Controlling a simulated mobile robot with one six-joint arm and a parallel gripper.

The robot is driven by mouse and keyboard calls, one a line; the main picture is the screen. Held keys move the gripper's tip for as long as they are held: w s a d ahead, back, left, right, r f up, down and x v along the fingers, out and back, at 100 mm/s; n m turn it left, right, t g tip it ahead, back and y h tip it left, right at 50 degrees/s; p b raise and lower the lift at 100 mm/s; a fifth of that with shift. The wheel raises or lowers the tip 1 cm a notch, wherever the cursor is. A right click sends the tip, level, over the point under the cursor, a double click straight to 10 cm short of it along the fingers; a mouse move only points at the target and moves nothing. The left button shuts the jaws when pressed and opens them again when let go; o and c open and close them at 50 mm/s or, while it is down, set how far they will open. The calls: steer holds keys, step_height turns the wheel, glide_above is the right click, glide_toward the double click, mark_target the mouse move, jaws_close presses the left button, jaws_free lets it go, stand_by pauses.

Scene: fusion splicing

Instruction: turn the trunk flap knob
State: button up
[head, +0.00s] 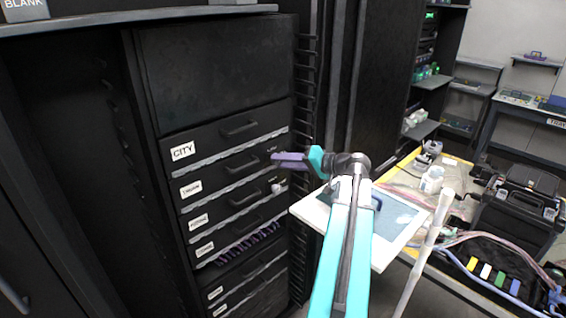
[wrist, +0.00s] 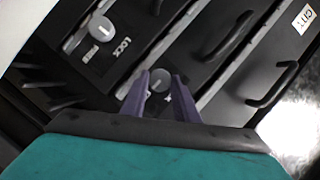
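The trunk flap (head: 228,172) is the black panel below the CITY flap in the rack. A round grey knob (wrist: 160,82), which appears to be the trunk flap's, shows in the wrist view between my fingertips. My gripper (wrist: 160,77) is open, with one purple finger on each side of this knob; I cannot tell whether they touch it. In the head view my gripper (head: 276,159) reaches left to the flap's right end and hides this knob. The lettering beside the knob is mostly covered by a finger.
A similar knob (wrist: 100,29) with LOCK and FREE lettering sits on the neighbouring flap; it also shows below my gripper in the head view (head: 277,188). Flap handles (wrist: 228,38) stick out nearby. A white-edged board (head: 390,250) and a cluttered workbench (head: 440,158) stand to the right.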

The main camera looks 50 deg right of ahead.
steer(key=shift+a, duration=0.2)
steer(key=shift+c, duration=0.6)
steer(key=shift+d, duration=0.15)
steer(key=shift+f+n+b, duration=0.1)
steer(key=shift+n+b, duration=0.2)
steer(key=shift+b, duration=0.65)
steer(key=shift+a+r+n+g+h+b, duration=0.15)
steer(key=shift+n+h+b, duration=1.5)
steer(key=shift+b, duration=1.75)
steer(key=shift+a+n+g+h+b, duration=0.25)
steer(key=shift+n+h+b, duration=0.85)
steer(key=shift+n+b, duration=1.8)
steer(key=shift+a+r+n+g+h+b, duration=0.15)
steer(key=shift+n+h+b, duration=1.2)
steer(key=shift+b, duration=2.6)
